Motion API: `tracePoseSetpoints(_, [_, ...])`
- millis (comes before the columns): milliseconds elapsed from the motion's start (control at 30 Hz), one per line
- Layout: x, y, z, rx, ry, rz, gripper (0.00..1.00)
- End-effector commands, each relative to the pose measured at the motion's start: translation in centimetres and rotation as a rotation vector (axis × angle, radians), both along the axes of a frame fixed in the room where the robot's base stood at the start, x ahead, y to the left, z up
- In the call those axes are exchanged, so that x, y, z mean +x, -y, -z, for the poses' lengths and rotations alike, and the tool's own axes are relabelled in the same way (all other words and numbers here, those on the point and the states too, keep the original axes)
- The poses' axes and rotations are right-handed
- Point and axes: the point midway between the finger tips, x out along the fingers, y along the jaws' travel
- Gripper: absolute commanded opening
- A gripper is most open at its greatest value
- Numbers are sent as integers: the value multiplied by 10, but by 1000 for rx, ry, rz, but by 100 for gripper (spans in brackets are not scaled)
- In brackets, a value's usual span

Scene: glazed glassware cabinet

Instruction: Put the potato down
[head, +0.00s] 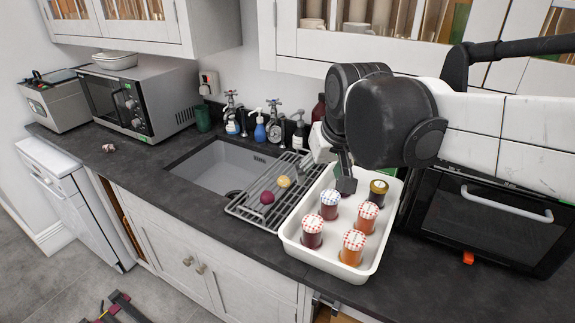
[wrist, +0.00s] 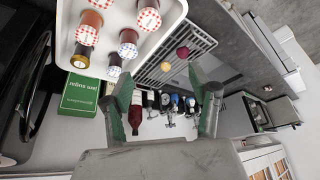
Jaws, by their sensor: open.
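A yellowish potato (head: 284,181) rests on the wire drying rack (head: 243,208) beside the sink. It also shows in the wrist view (wrist: 165,66), beyond the space between my fingertips. My gripper (head: 345,184) is open and empty, above the back left part of the white tray, to the right of the potato and apart from it. In the wrist view, the two fingers (wrist: 164,85) stand wide apart with nothing between them.
A dark red round item (head: 267,197) lies on the rack near the potato. The white tray (head: 318,265) holds several lidded jars close under my gripper. Soap bottles (head: 260,130) and taps stand behind the sink (head: 218,168). The counter left of the sink is mostly clear.

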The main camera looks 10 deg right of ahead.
Motion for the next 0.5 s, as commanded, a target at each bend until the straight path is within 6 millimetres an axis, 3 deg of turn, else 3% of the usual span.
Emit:
tracePoseSetpoints(33, [-17, 0, 3, -1, 15, 1, 56])
tracePoseSetpoints(300, [-84, 0, 28, -5, 105, 5, 56])
tracePoseSetpoints(500, [-114, 0, 46, -6, 153, 7, 56])
